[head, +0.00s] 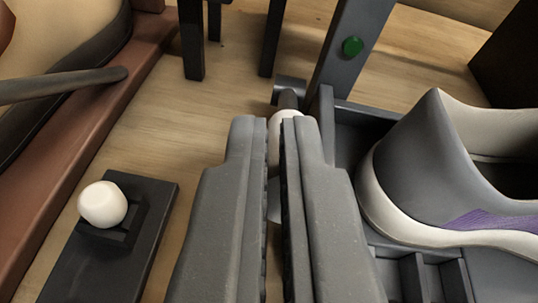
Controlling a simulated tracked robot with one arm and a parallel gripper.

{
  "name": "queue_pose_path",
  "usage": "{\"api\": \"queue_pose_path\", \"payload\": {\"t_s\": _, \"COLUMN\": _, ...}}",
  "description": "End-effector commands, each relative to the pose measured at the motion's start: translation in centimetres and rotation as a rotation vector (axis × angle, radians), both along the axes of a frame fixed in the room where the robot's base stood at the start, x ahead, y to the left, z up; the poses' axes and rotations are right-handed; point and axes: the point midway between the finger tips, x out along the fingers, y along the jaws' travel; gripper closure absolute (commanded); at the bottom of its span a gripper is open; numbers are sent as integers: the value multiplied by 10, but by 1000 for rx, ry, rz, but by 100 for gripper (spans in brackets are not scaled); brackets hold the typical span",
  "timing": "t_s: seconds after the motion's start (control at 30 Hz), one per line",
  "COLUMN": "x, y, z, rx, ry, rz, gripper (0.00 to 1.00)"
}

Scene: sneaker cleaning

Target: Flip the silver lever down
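My gripper (272,128) points away from me in the middle of the view, its two grey fingers side by side with a narrow gap between them. A white rounded piece (275,150) with a dark grey end (288,99) shows in the gap and just past the fingertips. I cannot tell whether the fingers touch it or it lies beyond them. A small silver-grey patch (275,212) shows lower in the gap. It may be part of the lever, but the fingers hide most of it. The lever's full shape and tilt cannot be made out.
A grey and purple sneaker (425,165) sits at the right on a dark grey frame (345,125). A white knob (102,205) on a dark base (140,235) stands at left. Wooden floor (165,130) shows between.

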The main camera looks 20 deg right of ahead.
Motion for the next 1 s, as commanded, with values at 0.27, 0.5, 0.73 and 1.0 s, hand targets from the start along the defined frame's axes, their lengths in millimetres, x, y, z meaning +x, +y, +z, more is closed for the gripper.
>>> {"api": "queue_pose_path", "payload": {"t_s": 0.27, "x": -3, "y": -6, "z": -14, "rx": -4, "ry": 32, "rz": -18, "gripper": 100}}
{"api": "queue_pose_path", "payload": {"t_s": 0.5, "x": 1, "y": -5, "z": -2, "rx": -3, "ry": 32, "rz": -18, "gripper": 100}}
{"api": "queue_pose_path", "payload": {"t_s": 0.73, "x": 11, "y": 2, "z": 29, "rx": 0, "ry": 14, "rz": -6, "gripper": 100}}
{"api": "queue_pose_path", "payload": {"t_s": 1.0, "x": -9, "y": 9, "z": 34, "rx": 0, "ry": 8, "rz": 1, "gripper": 100}}
